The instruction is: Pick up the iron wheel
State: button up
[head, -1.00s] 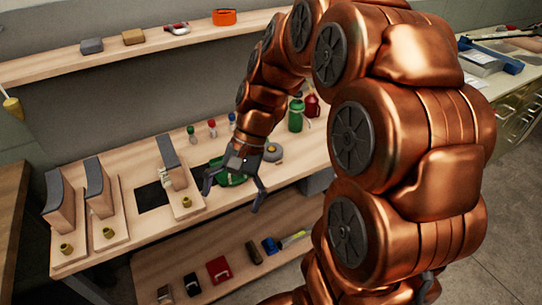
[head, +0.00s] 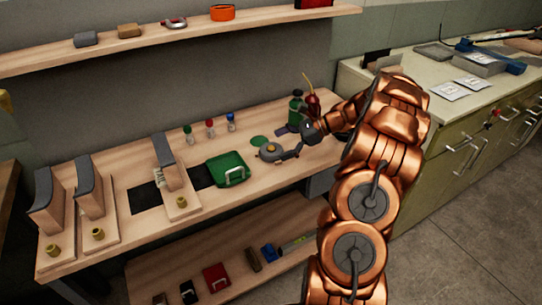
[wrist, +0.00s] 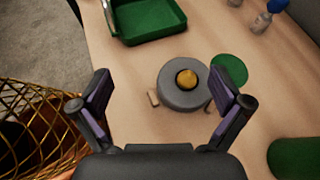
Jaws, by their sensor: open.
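The iron wheel, a grey disc with a brass-coloured hub (wrist: 185,83), lies flat on the wooden workbench in the wrist view. It also shows near the right part of the bench in the head view (head: 270,151). My gripper (wrist: 162,80) is open and empty, its two fingers spread to either side of the wheel in the picture, with the wheel slightly beyond and right of the middle. In the head view my gripper (head: 286,152) is low at the wheel's right side. I cannot tell its exact height over the bench.
A green tray (head: 228,169) lies left of the wheel. A flat green disc (wrist: 230,69) is close beside the wheel. A green bottle (head: 295,110) and red can (head: 313,105) stand behind my gripper. Small bottles (head: 209,128) line the back. Bare wood is between tray and wheel.

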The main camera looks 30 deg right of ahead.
aim_at(274, 148)
jog(key=d+f, duration=0.1)
jog(key=d+f+m+t, duration=0.1)
jog(key=d, duration=0.1)
jog(key=d+f+m, duration=0.1)
jog(key=d, duration=0.1)
jog(key=shift+d+t, duration=0.15)
jog(key=shift+t, duration=0.25)
jog(key=shift+w+r+x, duration=0.15)
jog(key=shift+r+x, duration=0.05)
jog(key=shift+x, duration=1.7)
jog(key=shift+w+r+x, duration=0.1)
jog(key=shift+r+x, duration=0.05)
jog(key=shift+x, duration=1.75)
jog(key=c, duration=1.7)
